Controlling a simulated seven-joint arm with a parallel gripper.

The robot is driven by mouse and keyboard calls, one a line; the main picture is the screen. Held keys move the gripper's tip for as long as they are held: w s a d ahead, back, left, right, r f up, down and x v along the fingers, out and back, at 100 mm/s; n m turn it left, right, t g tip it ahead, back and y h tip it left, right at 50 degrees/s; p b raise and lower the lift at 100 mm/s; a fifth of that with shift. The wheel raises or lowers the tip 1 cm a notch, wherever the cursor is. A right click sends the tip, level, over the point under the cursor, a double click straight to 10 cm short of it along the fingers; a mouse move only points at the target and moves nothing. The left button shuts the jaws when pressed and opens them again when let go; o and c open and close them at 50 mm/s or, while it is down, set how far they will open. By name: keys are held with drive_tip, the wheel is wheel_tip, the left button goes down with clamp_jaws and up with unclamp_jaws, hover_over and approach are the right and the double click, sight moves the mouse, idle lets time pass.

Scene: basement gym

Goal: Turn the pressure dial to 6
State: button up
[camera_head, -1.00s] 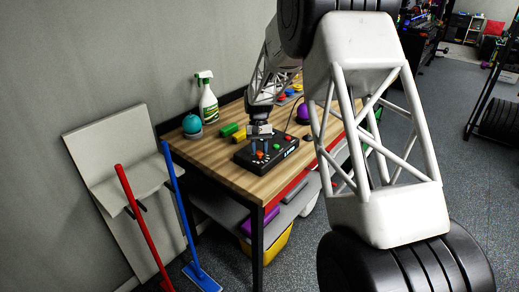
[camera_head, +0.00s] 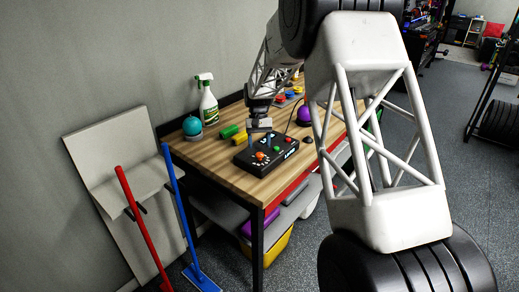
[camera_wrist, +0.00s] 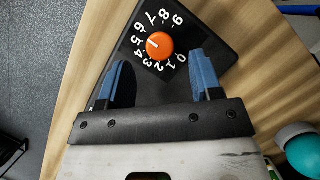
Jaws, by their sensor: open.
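A black control box (camera_head: 244,159) lies on the wooden table. An orange round dial (camera_head: 260,156) is on its near end. The dial also shows in the wrist view (camera_wrist: 162,46), ringed by white digits 0 to 9. Its white pointer mark faces left, near the 4 and 5; the exact digit is hard to tell. My gripper (camera_head: 259,146) is above the box, over the dial end. In the wrist view my gripper (camera_wrist: 160,62) is open, with blue fingers apart. The dial appears between and beyond the fingertips, and no contact is visible.
Green (camera_head: 277,148) and red (camera_head: 289,140) knobs sit farther along the box. A green cylinder (camera_head: 229,131), teal ball (camera_head: 192,125), spray bottle (camera_head: 208,104) and purple ball (camera_head: 304,115) stand around it. The table's near left part is bare.

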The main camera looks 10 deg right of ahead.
drive_tip(key=shift+v, duration=2.35)
drive_tip(key=s+d+r+t, duration=0.1)
drive_tip(key=s+d+r, duration=0.1)
drive_tip(key=s+r, duration=0.5)
drive_tip(key=s+d+r+t, duration=0.1)
drive_tip(key=s+d+r, duration=0.15)
drive_tip(key=s, duration=0.75)
drive_tip(key=s+d+r+t, duration=0.1)
drive_tip(key=s+d+r, duration=0.1)
drive_tip(key=s+r, duration=0.55)
drive_tip(key=s+d+f+t, duration=0.1)
drive_tip(key=s+f+t, duration=0.1)
drive_tip(key=s, duration=1.2)
drive_tip(key=s+d+f+t, duration=0.2)
drive_tip(key=s+f, duration=0.1)
drive_tip(key=s, duration=1.2)
drive_tip(key=shift+s, duration=0.35)
